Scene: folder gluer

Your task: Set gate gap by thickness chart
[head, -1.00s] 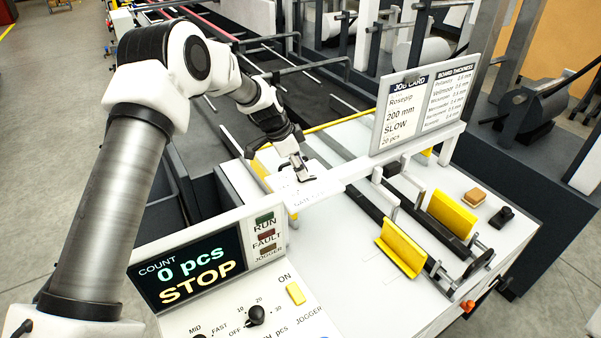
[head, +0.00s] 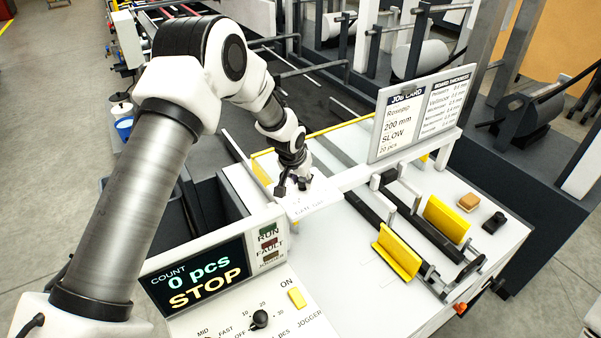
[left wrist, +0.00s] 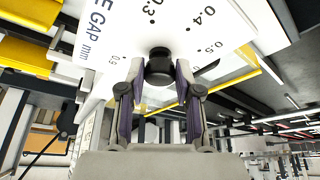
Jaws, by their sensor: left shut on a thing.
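The gate gap dial plate (left wrist: 185,30) is white with printed numbers such as 0.3, 0.4 and 0.5 around a black knob (left wrist: 158,67). My left gripper (left wrist: 158,90) is shut on the knob, one finger on each side, in the left wrist view. In the head view the left gripper (head: 293,187) is over the plate (head: 310,203), and the arm and fingers hide the knob. The thickness chart (head: 447,97) stands beside the job card (head: 402,120), which reads Rosepip, 200 mm, SLOW, 20 pcs; the chart's rows are too small to read surely. My right gripper does not show.
The control panel (head: 212,268) at the front shows 0 pcs and STOP, with a black selector knob (head: 260,318) and a yellow switch (head: 297,298). Yellow guides (head: 398,252) stand on the white table (head: 350,262). A tan block (head: 471,202) lies at the right.

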